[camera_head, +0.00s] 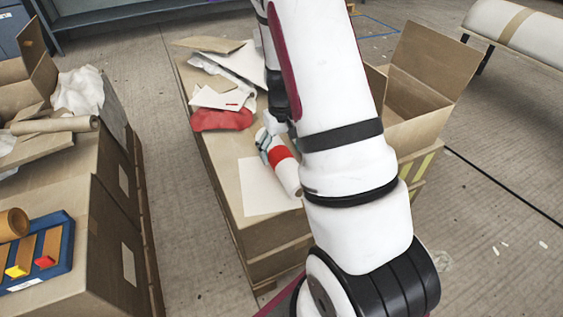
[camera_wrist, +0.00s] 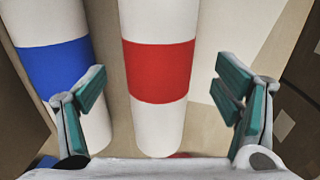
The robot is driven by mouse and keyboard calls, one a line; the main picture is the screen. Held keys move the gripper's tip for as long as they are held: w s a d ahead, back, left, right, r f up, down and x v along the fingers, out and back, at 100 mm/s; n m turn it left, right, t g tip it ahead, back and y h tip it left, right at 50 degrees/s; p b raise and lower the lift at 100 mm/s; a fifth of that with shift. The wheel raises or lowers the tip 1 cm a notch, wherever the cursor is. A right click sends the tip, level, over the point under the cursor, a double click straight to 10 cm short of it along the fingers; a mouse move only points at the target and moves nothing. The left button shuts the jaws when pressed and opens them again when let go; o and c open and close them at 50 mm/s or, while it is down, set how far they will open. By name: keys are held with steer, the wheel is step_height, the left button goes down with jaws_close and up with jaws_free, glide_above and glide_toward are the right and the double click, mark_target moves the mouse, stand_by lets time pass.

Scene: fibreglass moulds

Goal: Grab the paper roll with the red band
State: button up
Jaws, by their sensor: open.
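The paper roll with the red band (camera_head: 286,171) is a white tube lying on a cardboard-coloured box top, partly hidden by my arm in the head view. In the wrist view the red-banded roll (camera_wrist: 158,72) lies between the fingers of my open gripper (camera_wrist: 160,105), with a gap on both sides. A second white roll with a blue band (camera_wrist: 55,68) lies to its left, behind or beside my left finger. In the head view my gripper (camera_head: 265,143) is at the roll's far end. I cannot tell how high the fingers are above the box.
A white sheet (camera_head: 262,190) lies under the roll. A red cloth (camera_head: 221,119) and paper scraps lie farther back. An open carton (camera_head: 415,100) stands to the right. Boxes at the left hold a blue tray (camera_head: 66,245) and a brown roll (camera_head: 55,125).

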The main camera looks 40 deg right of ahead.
mark_target(282, 152)
step_height(282, 152, down, 4)
steer(key=shift+d+b, duration=0.1)
steer(key=shift+b, duration=0.6)
steer(key=shift+c, duration=0.3)
steer(key=c, duration=1.6)
steer(key=shift+r, duration=0.1)
